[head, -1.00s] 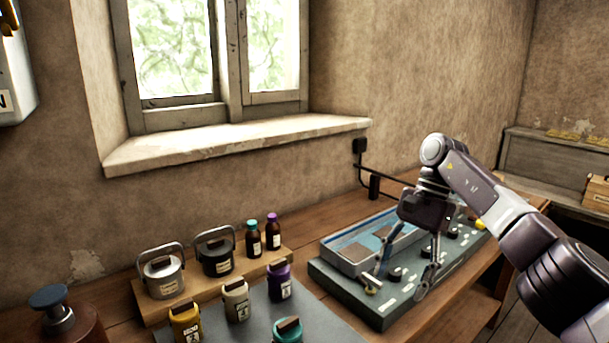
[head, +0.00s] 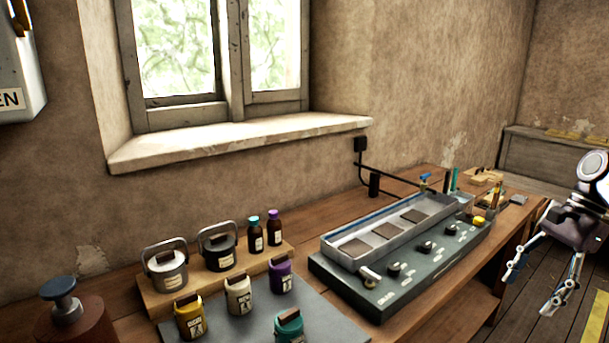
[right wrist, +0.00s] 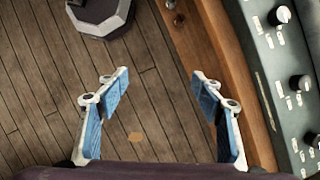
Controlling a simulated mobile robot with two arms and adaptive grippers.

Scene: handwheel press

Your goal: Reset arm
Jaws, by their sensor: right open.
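My right gripper (head: 534,287) is at the right edge of the head view, beside the workbench and over the floor. Its fingers point down and are spread apart with nothing between them. In the right wrist view its blue-padded fingers (right wrist: 160,95) are wide apart above the wooden floor. The press-side control panel (head: 400,275), dark green with black knobs, lies on the bench to the left of the gripper, clear of it. Its knobs also show at the right of the right wrist view. My left gripper is not in view.
A long tray (head: 340,258) with brown plates sits on the panel. Several labelled jars, including a yellow one (head: 189,318), and two bottles stand on the left of the bench (head: 465,322). Small tools lie at its far end. The floor (head: 515,300) beside the bench is open.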

